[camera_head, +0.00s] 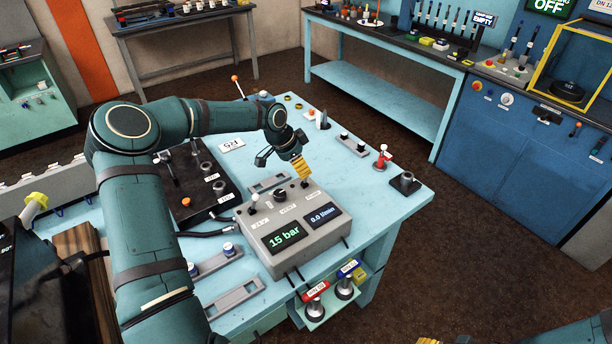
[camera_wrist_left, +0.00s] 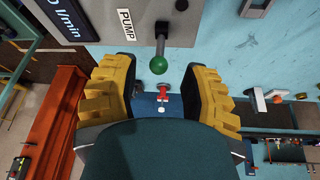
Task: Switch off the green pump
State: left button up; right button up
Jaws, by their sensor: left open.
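The grey control box (camera_head: 292,228) stands on the light blue table, with a green "15 bar" display and a second display reading 0.0 l/min. In the left wrist view, a lever with a green ball knob (camera_wrist_left: 158,65) sticks out of the box beside a PUMP label (camera_wrist_left: 126,23). My left gripper (camera_head: 303,172) is over the box's back right corner and hides this lever in the head view. Its yellow fingers are open, one on each side of the knob, with visible gaps. At the head view's bottom edge, a yellow and teal piece, likely my right gripper (camera_head: 430,341), barely shows.
Another lever (camera_head: 253,203) and a black knob (camera_head: 280,195) stand on the box left of my gripper. A black hose block (camera_head: 190,180) lies left of it. Red and blue tagged couplings (camera_head: 316,291) hang at the table's front. A red-topped fitting (camera_head: 382,155) stands to the right.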

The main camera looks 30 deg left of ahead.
pick_arm(q)
jog(key=x, duration=0.5)
grip_shut()
